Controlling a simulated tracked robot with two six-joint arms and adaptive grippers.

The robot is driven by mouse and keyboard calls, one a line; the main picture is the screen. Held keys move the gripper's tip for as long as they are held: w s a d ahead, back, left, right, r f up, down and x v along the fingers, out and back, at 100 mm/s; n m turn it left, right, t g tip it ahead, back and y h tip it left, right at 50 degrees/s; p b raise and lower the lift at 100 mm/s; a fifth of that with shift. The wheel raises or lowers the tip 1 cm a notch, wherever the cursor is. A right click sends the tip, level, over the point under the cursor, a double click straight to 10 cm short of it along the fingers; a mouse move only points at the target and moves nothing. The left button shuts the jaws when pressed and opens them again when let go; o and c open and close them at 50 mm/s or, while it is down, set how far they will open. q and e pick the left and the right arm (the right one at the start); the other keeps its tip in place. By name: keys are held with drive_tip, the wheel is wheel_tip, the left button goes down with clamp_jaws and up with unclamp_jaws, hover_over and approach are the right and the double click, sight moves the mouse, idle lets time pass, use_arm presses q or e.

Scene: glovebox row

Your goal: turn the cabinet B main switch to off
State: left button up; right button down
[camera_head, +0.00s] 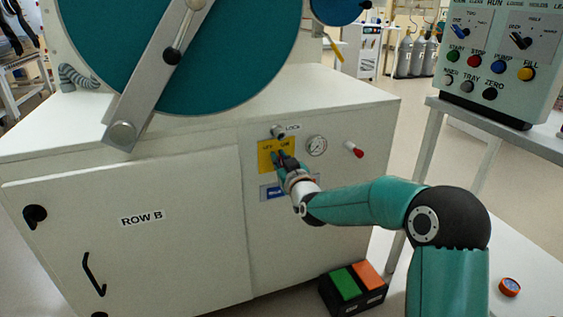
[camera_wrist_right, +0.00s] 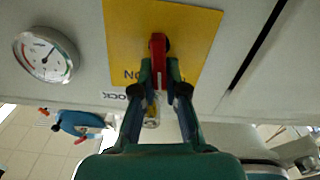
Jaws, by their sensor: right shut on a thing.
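The white cabinet (camera_head: 190,255) carries a ROW B label (camera_head: 142,218). On its front panel is a yellow plate (camera_head: 265,150) with small lettering; it fills the top of the right wrist view (camera_wrist_right: 200,40). The main switch's red handle (camera_wrist_right: 157,44) stands out from this plate. My right gripper (camera_head: 284,163) is at the plate, and its fingers (camera_wrist_right: 158,75) are shut on the red handle from both sides. In the head view my gripper hides the handle, and the plate's lettering is too small to read surely. My left gripper is not in view.
A green and orange pedal box (camera_head: 345,284) stands on the floor below. A control box (camera_head: 500,60) with buttons stands at the right.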

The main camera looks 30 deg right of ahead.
drive_tip(key=shift+w+a+f+n+b, duration=0.1)
drive_tip(key=shift+a+n+b, duration=0.2)
drive_tip(key=shift+n, duration=0.75)
drive_tip(key=shift+a+f+n+b, duration=0.15)
drive_tip(key=shift+n+b, duration=0.15)
drive_tip(key=shift+n, duration=0.75)
drive_tip(key=c, duration=1.2)
unclamp_jaws()
drive_tip(key=v, duration=1.2)
